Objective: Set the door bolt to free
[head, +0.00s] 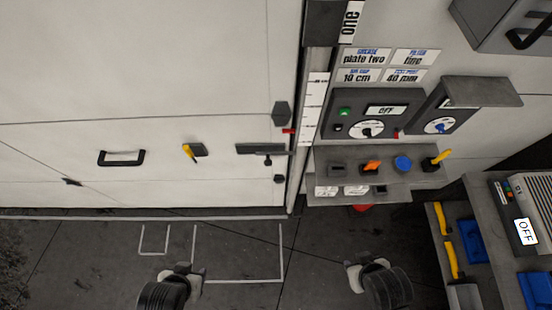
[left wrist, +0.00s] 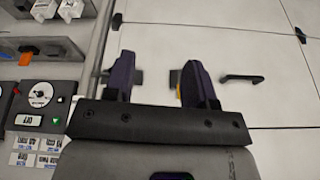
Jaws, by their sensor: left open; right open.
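The pale door (head: 60,80) fills the left of the head view. The door bolt (head: 262,149) is a dark horizontal bar with a small knob below it, near the door's right edge by a red mark (head: 289,131). In the left wrist view the door appears turned over, and the bolt (left wrist: 138,77) is partly hidden behind one finger. My left gripper (head: 185,268) is low in the head view, well apart from the bolt; its open fingers (left wrist: 158,80) show empty. My right gripper (head: 365,268) is open, low and further right, apart from everything.
A yellow lever (head: 189,152) and black pull handle (head: 122,158) are left of the bolt. Right of the door are a dial panel (head: 345,104) and a shelf (head: 325,158) with knobs. A bench (head: 490,200) stands far right. Floor before the door is clear.

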